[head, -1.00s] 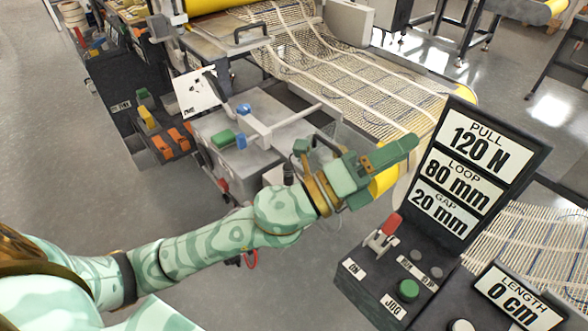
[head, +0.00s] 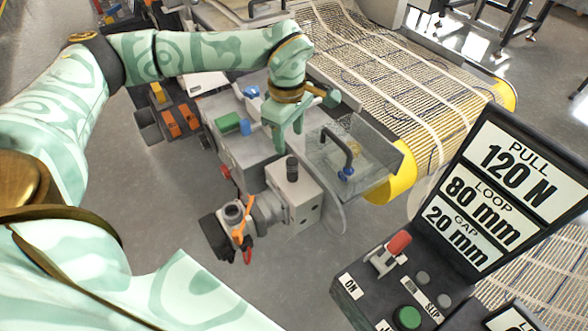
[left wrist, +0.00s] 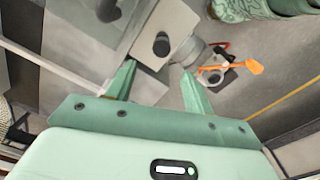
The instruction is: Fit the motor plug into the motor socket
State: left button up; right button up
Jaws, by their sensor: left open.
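A grey gear housing (head: 293,197) with a black cylindrical knob (head: 292,169) on top is joined to a motor (head: 217,238) with a dark end. A round grey ring faces up on the motor and looks like the motor socket (head: 233,211); it also shows in the left wrist view (left wrist: 212,76). An orange lever-like part (head: 242,232) is beside it, with a small red part (head: 247,252) below. I cannot tell which part is the motor plug. My left gripper (head: 288,142) is open, empty, pointing down above the housing. My right gripper is not in view.
A clear guard box (head: 345,170) with a black handle and a yellow roller (head: 389,182) stand right of the housing. The control panel (head: 400,270) fills the lower right. Floor left of the motor is clear.

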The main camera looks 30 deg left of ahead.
aim_at(292, 160)
pick_arm(q)
notch_tip(292, 160, down, 5)
jog(key=shift+w+d+r+b, duration=0.1)
jog(key=shift+b, duration=0.3)
jog(key=f+b, duration=0.1)
jog(key=f, duration=0.4)
jog(key=shift+d+f+b, duration=0.1)
jog(key=shift+d+b, duration=0.1)
jog(key=shift+b, duration=0.2)
jog(key=c, duration=1.1)
